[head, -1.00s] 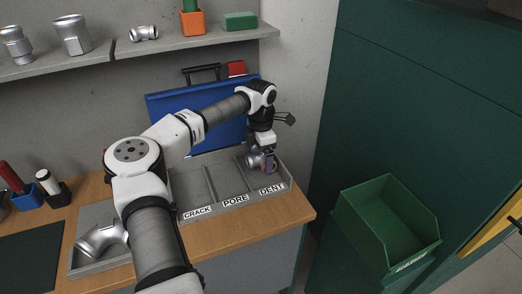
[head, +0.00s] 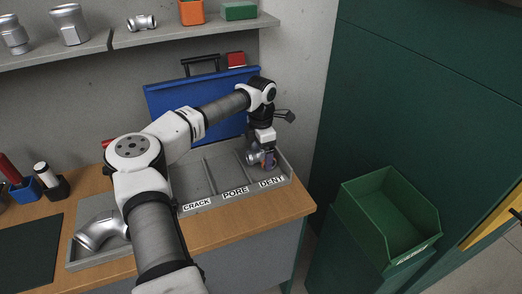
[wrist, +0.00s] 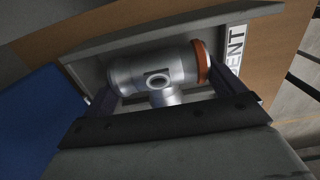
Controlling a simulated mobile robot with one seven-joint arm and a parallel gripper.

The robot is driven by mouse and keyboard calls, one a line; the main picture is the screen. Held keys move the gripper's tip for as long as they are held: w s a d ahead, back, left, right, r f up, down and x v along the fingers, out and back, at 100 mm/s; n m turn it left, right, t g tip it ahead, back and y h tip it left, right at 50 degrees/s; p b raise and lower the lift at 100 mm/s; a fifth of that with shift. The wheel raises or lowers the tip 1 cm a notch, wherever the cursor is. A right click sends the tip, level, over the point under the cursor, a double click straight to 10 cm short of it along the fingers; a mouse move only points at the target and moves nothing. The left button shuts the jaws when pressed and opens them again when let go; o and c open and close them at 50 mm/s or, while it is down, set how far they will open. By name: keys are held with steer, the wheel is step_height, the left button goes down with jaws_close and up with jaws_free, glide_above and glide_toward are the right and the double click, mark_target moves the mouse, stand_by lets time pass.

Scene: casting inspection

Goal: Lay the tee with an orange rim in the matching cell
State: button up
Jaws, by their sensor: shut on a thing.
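The grey metal tee (head: 254,157) has an orange rim on one end. The wrist view shows it close up (wrist: 150,74), with the orange rim (wrist: 202,62) at the right and the branch facing my palm. My gripper (head: 267,160) is shut on the tee, one finger at each end of its run. The tee is inside the right-hand cell of the grey tray (head: 226,208), behind the DENT label (head: 271,182). I cannot tell whether it touches the cell floor.
The CRACK (head: 196,204) and PORE (head: 236,192) cells look empty where visible. A bent pipe (head: 100,232) lies at the tray's left. A blue case (head: 165,103) stands behind the tray, with a wall close by. A green bin (head: 390,220) is at the right.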

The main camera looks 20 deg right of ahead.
steer(key=shift+f, duration=0.5)
steer(key=o, duration=1.1)
steer(key=shift+b, duration=0.3)
step_height(320, 180, up, 14)
steer(key=b, duration=0.2)
